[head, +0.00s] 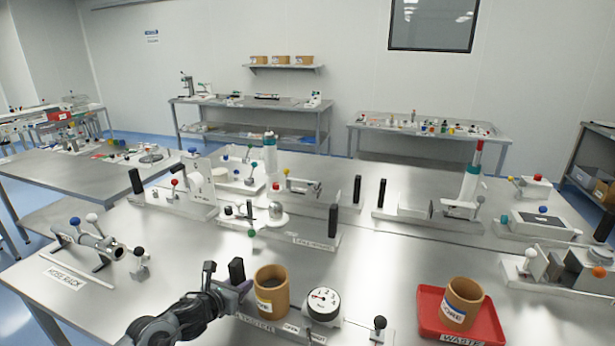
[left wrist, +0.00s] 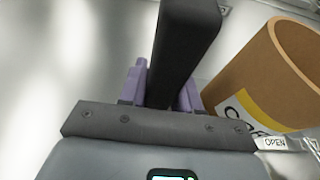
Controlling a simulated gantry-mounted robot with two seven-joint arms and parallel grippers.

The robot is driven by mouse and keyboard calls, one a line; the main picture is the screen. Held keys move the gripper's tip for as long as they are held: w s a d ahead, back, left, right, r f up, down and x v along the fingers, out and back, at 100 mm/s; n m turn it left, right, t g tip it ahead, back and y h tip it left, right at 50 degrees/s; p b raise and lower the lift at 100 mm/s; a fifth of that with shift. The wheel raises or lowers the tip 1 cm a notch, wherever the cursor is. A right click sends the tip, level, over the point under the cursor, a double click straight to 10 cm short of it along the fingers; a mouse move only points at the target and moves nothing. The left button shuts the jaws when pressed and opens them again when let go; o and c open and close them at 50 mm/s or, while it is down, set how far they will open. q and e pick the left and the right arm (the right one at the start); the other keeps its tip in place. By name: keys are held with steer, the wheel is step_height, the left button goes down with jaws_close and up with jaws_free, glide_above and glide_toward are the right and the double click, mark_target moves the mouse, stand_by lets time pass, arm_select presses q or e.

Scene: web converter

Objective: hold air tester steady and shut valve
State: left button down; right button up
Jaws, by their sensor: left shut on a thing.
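The air tester has a pale base with a TESTER label (head: 257,326), a round white dial gauge (head: 323,304) and a black upright handle (head: 237,267) at its left end. My left gripper (head: 240,284) is shut on this handle. In the left wrist view, the handle (left wrist: 187,45) stands between the purple finger pads of the gripper (left wrist: 163,90). A valve lever with a black knob (head: 380,323) stands at the tester's right end, near an OPEN label (head: 291,329). My right gripper is not in view.
A brown core (head: 271,290) stands at the tester between handle and gauge. A red WASTE tray (head: 430,305) holds another core (head: 461,303) at right. The hose rack (head: 90,243) is at left. Several fixtures with levers fill the table's back. Bare table lies left of my gripper.

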arm_select(q)
steer(key=shift+s+a+f, duration=0.1)
steer(key=shift+s+f, duration=0.05)
steer(key=shift+f, duration=0.25)
steer(key=c, duration=1.2)
jaws_free()
steer(key=o, duration=0.5)
steer(key=shift+s+r, duration=0.1)
steer(key=shift+s, duration=0.05)
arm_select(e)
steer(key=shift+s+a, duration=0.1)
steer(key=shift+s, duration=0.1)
arm_select(q)
steer(key=shift+r, duration=0.2)
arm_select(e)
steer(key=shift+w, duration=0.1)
arm_select(q)
steer(key=v, duration=1.1)
steer(key=shift+s+a+r, duration=0.15)
steer(key=shift+s+r, duration=0.1)
steer(key=shift+s, duration=0.05)
steer(key=shift+r, duration=0.1)
